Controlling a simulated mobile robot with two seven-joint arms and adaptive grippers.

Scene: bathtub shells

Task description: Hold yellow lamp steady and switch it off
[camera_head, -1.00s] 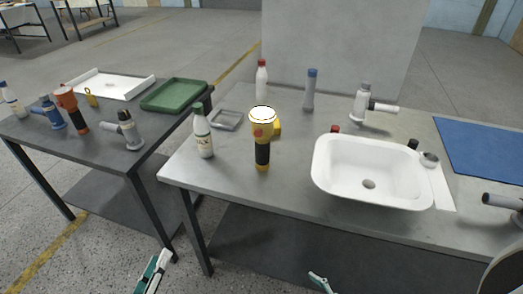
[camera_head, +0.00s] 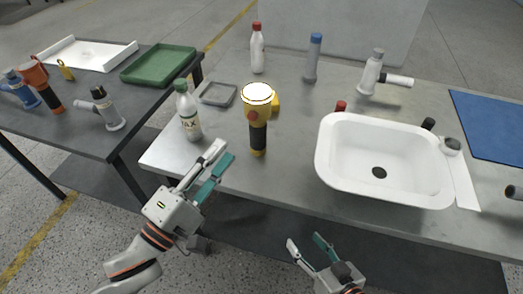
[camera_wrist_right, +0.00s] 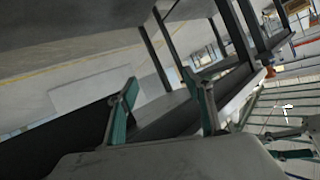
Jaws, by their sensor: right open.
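The yellow lamp (camera_head: 257,115) is a yellow torch with a dark grip, standing upright near the table's front edge. My right gripper (camera_head: 304,240) is open and empty, low in front of the table. Its parted fingers also show in the right wrist view (camera_wrist_right: 162,95), where the lamp cannot be seen.
A white-and-green bottle (camera_head: 189,115) stands close behind the left fingertips. A grey tray (camera_head: 217,102) lies behind it, and something yellow (camera_head: 276,101) sits behind the lamp. A white sink (camera_head: 329,172) is to the right. Bare tabletop (camera_head: 290,150) lies between lamp and sink.

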